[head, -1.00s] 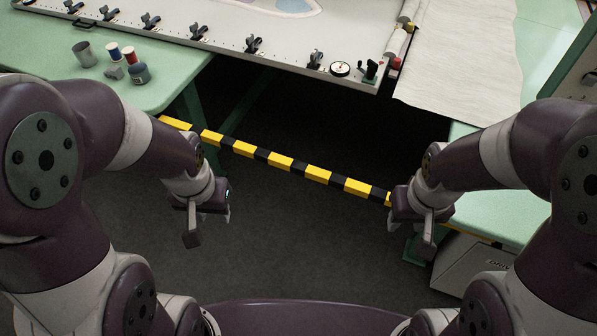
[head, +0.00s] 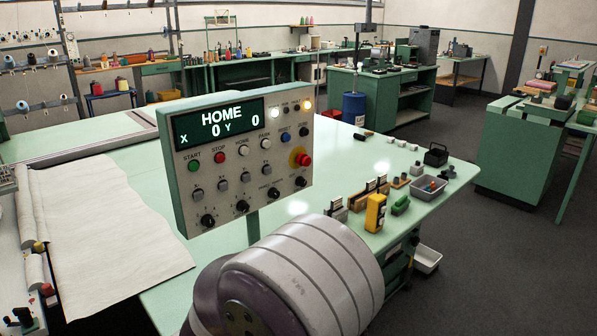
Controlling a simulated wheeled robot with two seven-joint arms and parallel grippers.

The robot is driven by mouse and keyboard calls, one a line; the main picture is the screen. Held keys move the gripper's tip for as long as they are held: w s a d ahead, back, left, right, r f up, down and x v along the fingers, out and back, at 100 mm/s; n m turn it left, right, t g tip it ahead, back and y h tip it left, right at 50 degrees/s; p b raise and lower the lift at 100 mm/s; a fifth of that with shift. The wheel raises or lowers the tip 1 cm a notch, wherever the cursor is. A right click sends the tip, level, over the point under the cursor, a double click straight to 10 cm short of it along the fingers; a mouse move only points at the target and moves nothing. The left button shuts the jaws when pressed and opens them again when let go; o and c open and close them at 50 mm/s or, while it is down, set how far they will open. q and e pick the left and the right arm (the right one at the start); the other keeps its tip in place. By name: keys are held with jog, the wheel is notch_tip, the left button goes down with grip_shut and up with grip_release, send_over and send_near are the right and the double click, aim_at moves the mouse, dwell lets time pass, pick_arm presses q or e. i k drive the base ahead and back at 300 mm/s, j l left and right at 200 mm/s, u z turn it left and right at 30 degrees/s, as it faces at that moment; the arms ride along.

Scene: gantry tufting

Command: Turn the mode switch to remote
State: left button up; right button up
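The control panel (head: 240,180) stands on a green post over the green table, with a display reading HOME, X 0, Y 0. Several black rotary knobs line its bottom edge: the leftmost knob (head: 207,220), a second knob (head: 242,206), a third (head: 273,193) and a rightmost knob (head: 300,181). Their labels are too small to read, so I cannot tell which is the mode switch or where it points. Neither gripper is in view. A large pale and purple link of my arm stands in front of the panel's lower right.
A red emergency button (head: 303,159) on a yellow base is at the panel's right side. A yellow device (head: 375,212), a grey bin (head: 429,187) and small tools sit on the green table (head: 345,165) to the right. Pale cloth (head: 105,235) lies at the left.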

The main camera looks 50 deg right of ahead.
aim_at(274, 193)
jog(key=z, duration=1.4)
